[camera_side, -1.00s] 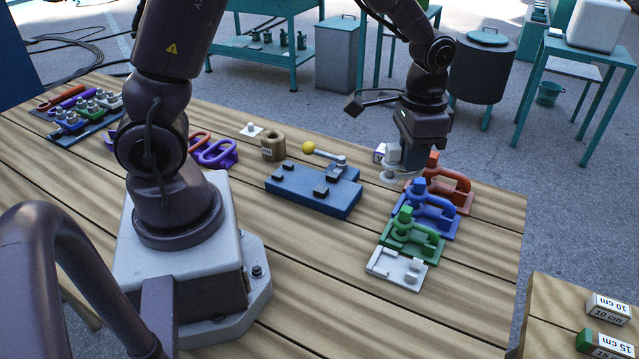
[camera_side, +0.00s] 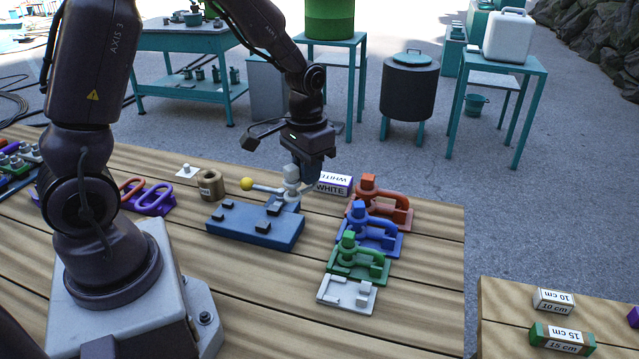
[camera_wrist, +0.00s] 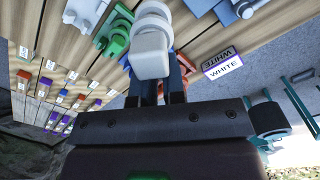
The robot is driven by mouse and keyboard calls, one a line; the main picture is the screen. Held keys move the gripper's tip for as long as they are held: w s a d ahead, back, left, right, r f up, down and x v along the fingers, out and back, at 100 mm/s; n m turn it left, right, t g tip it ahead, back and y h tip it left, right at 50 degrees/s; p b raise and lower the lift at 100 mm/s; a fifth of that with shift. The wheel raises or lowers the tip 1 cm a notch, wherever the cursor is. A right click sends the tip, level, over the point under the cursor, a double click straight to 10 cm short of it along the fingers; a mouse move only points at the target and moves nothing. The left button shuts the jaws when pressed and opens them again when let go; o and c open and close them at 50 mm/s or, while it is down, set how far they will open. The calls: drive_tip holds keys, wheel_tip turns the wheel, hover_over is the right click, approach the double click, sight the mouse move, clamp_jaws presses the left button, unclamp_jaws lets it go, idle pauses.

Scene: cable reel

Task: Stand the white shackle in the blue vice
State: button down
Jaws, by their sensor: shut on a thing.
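My gripper (camera_side: 303,172) is shut on the white shackle (camera_side: 290,174), which also shows large in the wrist view (camera_wrist: 152,45) at the fingertips. In the side view the shackle is at the far right end of the blue vice (camera_side: 245,228), beside its lever with the yellow ball (camera_side: 246,184). I cannot tell whether the shackle touches the vice. The vice has several dark blocks on top. Part of it shows at the top of the wrist view (camera_wrist: 236,10).
A row of holders stands right of the vice: red (camera_side: 385,205), blue (camera_side: 372,232) and green (camera_side: 358,260) ones carry shackles, and the white holder (camera_side: 347,294) is empty. A box labelled WHITE (camera_side: 334,184) lies behind them. A brown cup (camera_side: 211,186) stands left.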

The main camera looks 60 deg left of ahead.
drive_tip(key=s+a+f+m, duration=0.45)
drive_tip(key=s+a, duration=0.25)
drive_tip(key=a, duration=0.2)
drive_tip(key=shift+w+a+f+m, duration=0.1)
drive_tip(key=shift+f+m, duration=1.55)
drive_tip(key=shift+w+a+f+m, duration=0.1)
drive_tip(key=shift+f+m, duration=1.5)
drive_tip(key=shift+f, duration=0.4)
drive_tip(key=c, duration=1.1)
unclamp_jaws()
